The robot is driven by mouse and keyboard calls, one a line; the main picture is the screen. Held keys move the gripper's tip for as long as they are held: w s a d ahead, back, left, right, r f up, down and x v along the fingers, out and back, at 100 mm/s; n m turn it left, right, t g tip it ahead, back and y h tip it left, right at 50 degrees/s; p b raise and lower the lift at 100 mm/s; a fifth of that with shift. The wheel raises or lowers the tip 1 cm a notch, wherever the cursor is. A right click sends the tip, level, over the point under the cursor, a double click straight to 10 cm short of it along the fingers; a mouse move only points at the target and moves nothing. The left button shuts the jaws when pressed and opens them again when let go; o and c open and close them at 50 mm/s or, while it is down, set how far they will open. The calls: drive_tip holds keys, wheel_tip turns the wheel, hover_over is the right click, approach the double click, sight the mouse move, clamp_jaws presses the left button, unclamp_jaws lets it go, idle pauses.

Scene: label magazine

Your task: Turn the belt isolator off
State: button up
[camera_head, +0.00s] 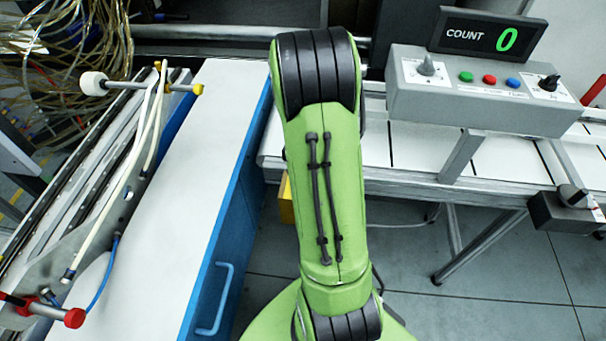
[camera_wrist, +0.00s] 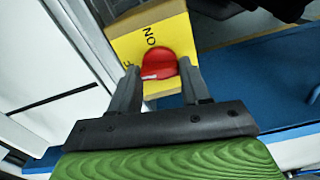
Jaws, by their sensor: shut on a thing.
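The belt isolator is a yellow box (camera_wrist: 182,34) with a round red knob (camera_wrist: 160,56) on its face. The word ON is printed by the knob, and part of another word ending in F shows at the left, partly hidden by a finger. A pale mark lies on the knob's lower part. My gripper (camera_wrist: 158,72) has one finger on each side of the knob and is shut on it. In the head view only a yellow sliver of the isolator (camera_head: 287,202) shows beside my green arm, which hides my gripper and the knob.
A conveyor (camera_head: 405,150) runs right of my arm, with a grey control box (camera_head: 480,95) and a count display (camera_head: 487,38) reading 0 above it. A blue-sided cabinet (camera_head: 205,150) stands close on the left. Bare floor shows below the conveyor.

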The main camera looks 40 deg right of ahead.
drive_tip(key=shift+n, duration=0.8)
drive_tip(key=o, duration=1.1)
drive_tip(key=shift+c, duration=0.2)
wheel_tip(320, 180, up, 16)
drive_tip(key=p, duration=0.5)
drive_tip(key=shift+f, duration=0.1)
